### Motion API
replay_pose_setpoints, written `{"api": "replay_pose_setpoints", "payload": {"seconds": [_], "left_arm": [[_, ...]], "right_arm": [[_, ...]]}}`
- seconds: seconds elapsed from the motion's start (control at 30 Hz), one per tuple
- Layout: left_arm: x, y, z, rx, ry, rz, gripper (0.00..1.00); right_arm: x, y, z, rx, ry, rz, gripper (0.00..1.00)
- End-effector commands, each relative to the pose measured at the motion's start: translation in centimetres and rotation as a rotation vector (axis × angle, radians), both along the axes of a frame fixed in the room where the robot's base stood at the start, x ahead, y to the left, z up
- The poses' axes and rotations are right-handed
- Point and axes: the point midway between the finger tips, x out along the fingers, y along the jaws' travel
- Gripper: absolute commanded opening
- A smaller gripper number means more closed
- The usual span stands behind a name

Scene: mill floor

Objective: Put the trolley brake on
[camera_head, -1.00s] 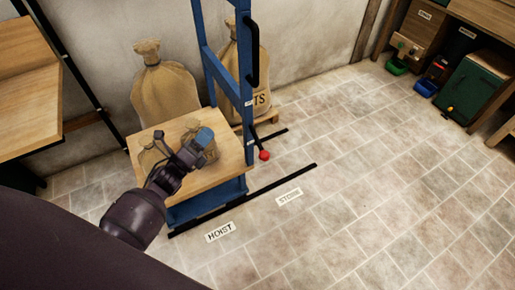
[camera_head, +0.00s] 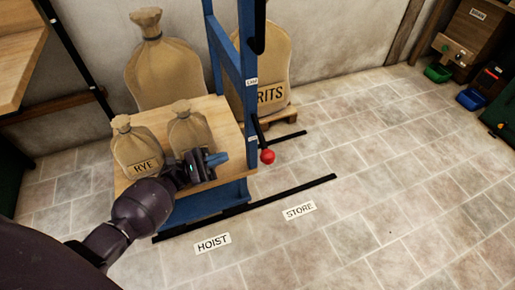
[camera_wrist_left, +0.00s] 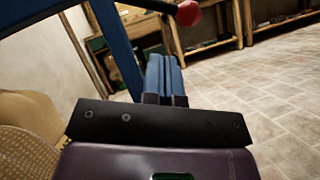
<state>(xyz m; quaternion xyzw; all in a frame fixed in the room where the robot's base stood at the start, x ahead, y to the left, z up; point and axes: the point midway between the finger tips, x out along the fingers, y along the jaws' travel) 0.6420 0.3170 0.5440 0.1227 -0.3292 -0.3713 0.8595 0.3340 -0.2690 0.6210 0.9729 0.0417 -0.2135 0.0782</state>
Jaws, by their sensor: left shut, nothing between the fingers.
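The trolley is a blue frame (camera_head: 249,110) with a wooden deck (camera_head: 215,108). Its brake lever ends in a red knob (camera_head: 267,156) at the right side of the frame, low over the floor. In the left wrist view the red knob (camera_wrist_left: 188,13) shows at the top, beyond and right of the fingertips. My left gripper (camera_head: 217,159) is shut and empty, over the deck's front right part, left of the knob and apart from it. Its blue fingers (camera_wrist_left: 165,75) lie together in the left wrist view. My right gripper is not in view.
A RYE sack (camera_head: 137,150) and another small sack (camera_head: 190,130) stand on the deck, close to my left arm. Large sacks stand behind. Black floor rails run by HOIST (camera_head: 213,244) and STORE (camera_head: 299,211) labels. The floor to the right is clear.

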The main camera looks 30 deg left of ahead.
Motion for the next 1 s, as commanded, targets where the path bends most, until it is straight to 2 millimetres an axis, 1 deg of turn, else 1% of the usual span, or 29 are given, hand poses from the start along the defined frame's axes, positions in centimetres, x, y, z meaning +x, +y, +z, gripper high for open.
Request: {"api": "replay_pose_setpoints", "payload": {"seconds": [0.03,0.07,0.2,0.57,0.73,1.0], "left_arm": [[0.0,0.0,-0.6,0.010,-0.016,0.001,0.00],[0.0,0.0,-0.6,0.015,-0.026,0.000,0.00],[0.2,-0.1,-0.5,0.026,-0.052,0.001,0.00],[0.4,-0.3,-0.3,0.026,-0.052,0.001,0.00],[1.2,-1.5,0.6,0.025,-0.053,0.000,0.00],[3.3,-4.8,2.8,0.025,-0.053,0.000,0.00]], "right_arm": [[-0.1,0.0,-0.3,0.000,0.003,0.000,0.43],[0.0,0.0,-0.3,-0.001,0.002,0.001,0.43],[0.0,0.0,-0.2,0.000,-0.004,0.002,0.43],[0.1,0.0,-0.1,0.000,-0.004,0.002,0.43],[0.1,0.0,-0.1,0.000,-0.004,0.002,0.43],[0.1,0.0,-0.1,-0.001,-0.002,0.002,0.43]]}}
